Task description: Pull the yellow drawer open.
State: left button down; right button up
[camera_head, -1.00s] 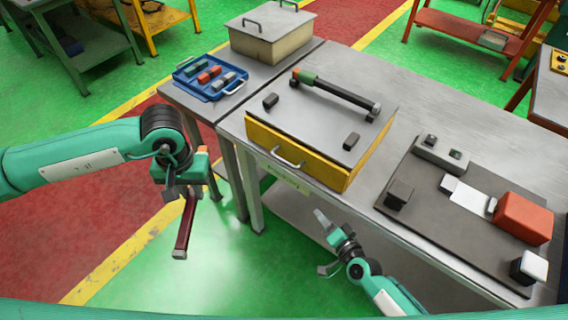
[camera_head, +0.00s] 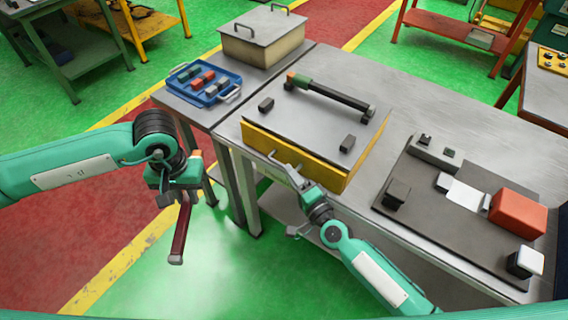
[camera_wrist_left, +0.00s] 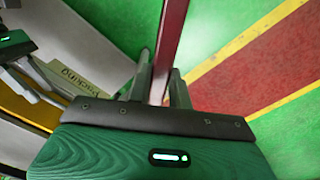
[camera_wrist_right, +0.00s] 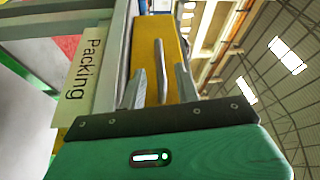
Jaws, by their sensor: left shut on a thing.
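The yellow drawer (camera_head: 331,173) is shut beneath a grey top on the workbench, with a metal handle (camera_head: 275,157) on its front. My right gripper (camera_head: 294,176) is at the handle. In the right wrist view the handle (camera_wrist_right: 161,72) stands between the fingers of my right gripper (camera_wrist_right: 160,88), which look apart with gaps on both sides. The yellow drawer front (camera_wrist_right: 158,32) lies beyond them. My left gripper (camera_head: 180,193) is shut on a dark red bar (camera_head: 181,232), away from the drawer, over the floor. The bar (camera_wrist_left: 170,40) also shows in the left wrist view.
A blue tray (camera_head: 232,97) with small blocks and a lidded box (camera_head: 262,45) stand on the left bench. A dark board (camera_head: 440,215) with several parts, including a red block (camera_head: 517,214), lies right of the drawer. Floor in front is clear.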

jog(key=shift+x, duration=2.1)
grip_shut()
